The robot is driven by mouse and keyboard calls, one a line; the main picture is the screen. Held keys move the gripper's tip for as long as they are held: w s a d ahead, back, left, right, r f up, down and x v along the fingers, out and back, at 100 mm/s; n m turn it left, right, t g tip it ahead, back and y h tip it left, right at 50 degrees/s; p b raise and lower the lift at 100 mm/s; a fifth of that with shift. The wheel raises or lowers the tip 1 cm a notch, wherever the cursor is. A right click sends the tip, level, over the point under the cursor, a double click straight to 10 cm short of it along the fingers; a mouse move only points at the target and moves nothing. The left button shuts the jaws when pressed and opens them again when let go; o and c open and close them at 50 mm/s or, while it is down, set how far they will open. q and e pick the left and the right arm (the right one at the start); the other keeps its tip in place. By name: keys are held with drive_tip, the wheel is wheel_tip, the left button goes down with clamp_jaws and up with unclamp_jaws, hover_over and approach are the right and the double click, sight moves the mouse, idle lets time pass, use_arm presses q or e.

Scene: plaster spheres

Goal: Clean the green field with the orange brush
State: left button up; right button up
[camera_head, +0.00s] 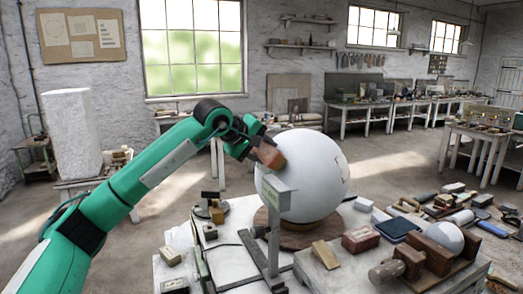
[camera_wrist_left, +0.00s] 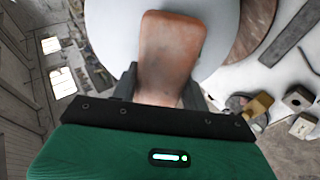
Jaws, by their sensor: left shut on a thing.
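My left gripper (camera_head: 257,143) comes in from the left and is shut on an orange-brown block, the brush (camera_head: 271,156). The brush is at the upper left of a large white plaster sphere (camera_head: 318,178); I cannot tell whether they touch. In the left wrist view the brush (camera_wrist_left: 170,50) stands out between the dark fingers, with the sphere (camera_wrist_left: 110,30) behind it. I cannot make out a green field on the sphere's visible surface. My right gripper is not in view.
The sphere rests on a round brown wooden base (camera_head: 290,238). A pale box on a post (camera_head: 271,193) stands in front of it. A red box (camera_head: 361,239), a wooden wedge (camera_head: 325,254) and a smaller white sphere (camera_head: 445,237) crowd the right side. A white block (camera_head: 72,130) stands left.

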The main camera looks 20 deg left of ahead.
use_arm(q)
drive_tip(key=shift+w+d+f, duration=0.1)
drive_tip(key=shift+w, duration=0.05)
drive_tip(key=shift+s+d+f+b, duration=0.2)
drive_tip(key=shift+s+d+b, duration=0.45)
drive_tip(key=shift+d, duration=0.2)
drive_tip(key=shift+a+r, duration=0.1)
drive_tip(key=shift+w+a+r+p, duration=0.15)
drive_tip(key=shift+w+a+p, duration=0.2)
drive_tip(key=shift+a, duration=0.1)
drive_tip(key=shift+w+a+r+p, duration=0.25)
drive_tip(key=shift+w+a+p, duration=0.3)
drive_tip(key=shift+w+a, duration=0.35)
drive_tip(key=shift+a+f, duration=0.1)
drive_tip(key=shift+a, duration=0.25)
